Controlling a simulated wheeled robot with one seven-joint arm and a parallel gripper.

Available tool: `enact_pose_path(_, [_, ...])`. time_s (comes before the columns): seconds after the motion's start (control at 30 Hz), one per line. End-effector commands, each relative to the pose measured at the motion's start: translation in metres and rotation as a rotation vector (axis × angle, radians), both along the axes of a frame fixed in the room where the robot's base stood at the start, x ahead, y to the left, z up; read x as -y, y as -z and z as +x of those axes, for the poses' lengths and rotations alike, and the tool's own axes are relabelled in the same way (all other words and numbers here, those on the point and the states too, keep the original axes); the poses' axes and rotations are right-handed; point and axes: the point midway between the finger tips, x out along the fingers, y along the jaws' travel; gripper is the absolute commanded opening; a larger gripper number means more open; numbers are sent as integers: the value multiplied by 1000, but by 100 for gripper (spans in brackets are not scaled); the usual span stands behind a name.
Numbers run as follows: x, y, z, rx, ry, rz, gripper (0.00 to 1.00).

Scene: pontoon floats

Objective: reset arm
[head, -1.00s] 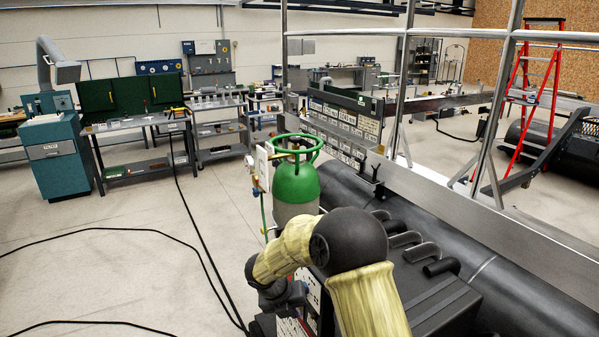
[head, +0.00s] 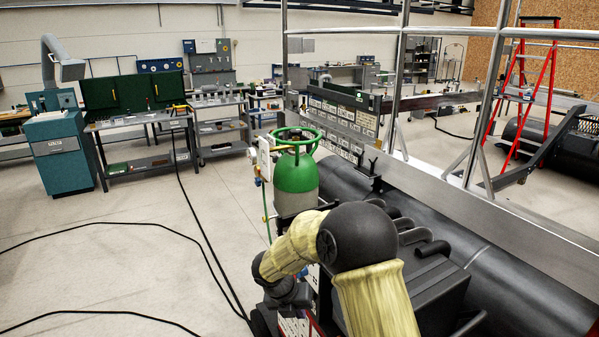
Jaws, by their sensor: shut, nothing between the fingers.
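My arm (head: 377,301) rises from the bottom edge in the head view, in a pale yellow sleeve. It bends at a round black elbow (head: 352,237). A second sleeved part (head: 294,246) runs down and left from there to dark wrist joints (head: 272,268). The wrist is low, in front of a green and grey gas cylinder (head: 296,172). My gripper itself does not show; the parts past the wrist are hidden or too dark to make out. I see nothing held.
A long black pontoon float (head: 505,270) with a grey rail frame lies to the right. A red ladder (head: 545,105) stands beyond it. Black cables (head: 190,205) cross the open floor at left. Benches and a teal machine (head: 62,150) stand at the back left.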

Motion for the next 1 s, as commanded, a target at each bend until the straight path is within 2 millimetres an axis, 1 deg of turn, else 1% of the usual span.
enact_pose_path(0.27, [23, -1, -19, 50, 275, 90, 0])
enact_pose_path(0.37, [34, -1, -29, 75, 418, 131, 0])
enact_pose_path(0.47, [48, -2, -43, 110, 611, 187, 0])
enact_pose_path(0.57, [65, -2, -62, 156, 864, 257, 0])
enact_pose_path(0.7, [88, -1, -90, 223, 1251, 355, 0])
enact_pose_path(0.87, [111, 2, -122, 298, 1702, 464, 0])
enact_pose_path(1.0, [128, 6, -152, 363, 2107, 553, 0])
